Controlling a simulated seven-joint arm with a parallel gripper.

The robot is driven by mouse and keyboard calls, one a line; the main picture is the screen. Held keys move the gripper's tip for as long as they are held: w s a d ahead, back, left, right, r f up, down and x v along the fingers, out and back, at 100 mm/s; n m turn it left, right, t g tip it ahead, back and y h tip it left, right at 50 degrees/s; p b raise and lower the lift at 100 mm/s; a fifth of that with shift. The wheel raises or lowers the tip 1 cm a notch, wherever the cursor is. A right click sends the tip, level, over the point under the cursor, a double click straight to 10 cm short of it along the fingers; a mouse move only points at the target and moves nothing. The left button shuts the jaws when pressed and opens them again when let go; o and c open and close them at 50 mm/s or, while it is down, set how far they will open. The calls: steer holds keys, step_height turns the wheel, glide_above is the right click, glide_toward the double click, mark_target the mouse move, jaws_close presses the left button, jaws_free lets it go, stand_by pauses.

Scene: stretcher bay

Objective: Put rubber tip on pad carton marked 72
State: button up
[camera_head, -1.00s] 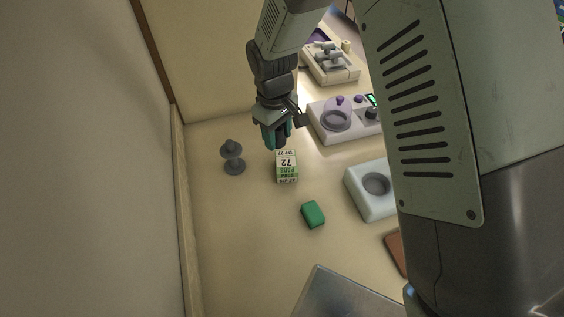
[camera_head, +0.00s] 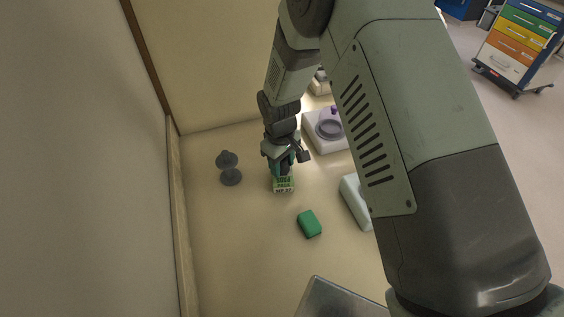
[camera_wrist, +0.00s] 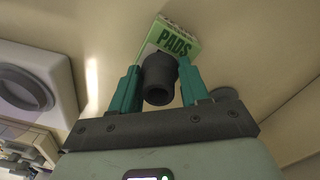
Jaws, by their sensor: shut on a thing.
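My gripper (camera_head: 281,166) points down over the pad carton (camera_head: 283,186) in the head view, hiding much of the carton's top. In the wrist view my gripper (camera_wrist: 160,78) has its teal fingers shut on the dark grey, round rubber tip (camera_wrist: 158,84). The green and white pad carton (camera_wrist: 177,42), lettered PADS, lies just beyond the tip. The tip overlaps the carton in the picture; I cannot tell whether they touch. The number 72 is hidden now. In the head view the tip is hidden by the fingers.
A grey spool-shaped thing (camera_head: 229,168) stands left of the carton. A green block (camera_head: 309,224) lies in front. A white holder with a round recess (camera_head: 355,200) and a device with a ring (camera_head: 326,130) are on the right. A metal tray (camera_head: 340,298) is nearest.

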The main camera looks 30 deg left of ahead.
steer(key=o, duration=1)
steer(key=shift+f, duration=0.15)
steer(key=shift+o, duration=0.2)
step_height(320, 180, up, 12)
steer(key=shift+s+r, duration=0.2)
steer(key=shift+s, duration=0.1)
